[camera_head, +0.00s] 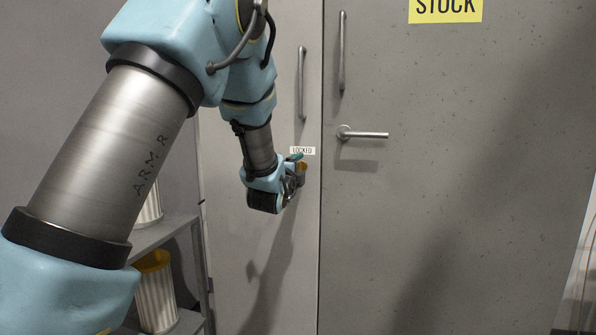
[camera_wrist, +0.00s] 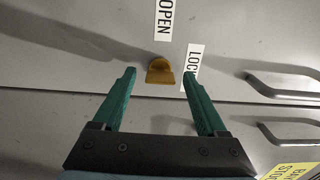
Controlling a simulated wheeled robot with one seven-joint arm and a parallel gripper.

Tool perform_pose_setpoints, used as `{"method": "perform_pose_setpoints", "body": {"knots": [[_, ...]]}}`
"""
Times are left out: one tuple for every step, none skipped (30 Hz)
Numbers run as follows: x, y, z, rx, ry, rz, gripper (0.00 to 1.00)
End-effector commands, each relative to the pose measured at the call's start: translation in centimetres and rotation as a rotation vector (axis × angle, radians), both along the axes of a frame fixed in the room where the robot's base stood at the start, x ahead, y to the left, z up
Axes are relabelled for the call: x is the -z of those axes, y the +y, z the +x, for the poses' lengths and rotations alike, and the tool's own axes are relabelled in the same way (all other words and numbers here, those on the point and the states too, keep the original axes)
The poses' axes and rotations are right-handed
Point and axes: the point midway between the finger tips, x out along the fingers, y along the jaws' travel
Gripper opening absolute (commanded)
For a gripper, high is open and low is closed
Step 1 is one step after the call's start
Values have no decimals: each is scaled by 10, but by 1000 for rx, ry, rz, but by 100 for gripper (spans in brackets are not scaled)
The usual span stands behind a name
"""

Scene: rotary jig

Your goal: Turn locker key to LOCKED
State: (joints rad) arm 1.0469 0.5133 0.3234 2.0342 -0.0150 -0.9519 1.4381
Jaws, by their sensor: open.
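The brass-coloured locker key (camera_wrist: 160,72) sits on the grey locker door. An OPEN label (camera_wrist: 164,18) is above it in the wrist view, and a partly covered LOCKED label (camera_wrist: 194,58) is to its right. In the head view the LOCKED label (camera_head: 303,150) is just above the key (camera_head: 303,167). My gripper (camera_wrist: 159,76) is open, its green fingers on either side of the key in the picture, with no visible contact. Whether the tips reach key depth is unclear. My gripper (camera_head: 297,163) partly hides the key in the head view; the OPEN label is not visible there.
A vertical bar handle (camera_head: 302,83) is on the same door above the key. The neighbouring door has another bar handle (camera_head: 342,50), a lever handle (camera_head: 363,134) and a yellow STOCK sign (camera_head: 445,9). A shelf (camera_head: 165,235) with ribbed white cylinders stands at left.

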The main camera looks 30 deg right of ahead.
Motion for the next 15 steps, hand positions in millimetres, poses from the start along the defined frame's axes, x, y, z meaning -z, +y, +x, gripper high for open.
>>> {"method": "perform_pose_setpoints", "body": {"knots": [[0,0,0,0,0,0,75],[0,1,0,0,0,0,75],[0,2,-2,0,0,0,75],[0,3,-3,0,0,0,75],[0,5,-5,0,0,0,75],[1,8,-8,0,1,0,75],[0,11,-11,0,1,-1,75],[1,14,-15,0,1,-1,75],[1,19,-21,0,0,-1,75],[1,23,-25,0,0,-1,75],[1,27,-30,0,1,-1,75],[1,33,-36,0,1,-2,75],[1,38,-40,0,1,-1,75],[1,42,-45,0,1,-2,75],[1,47,-50,0,1,-1,75]]}}
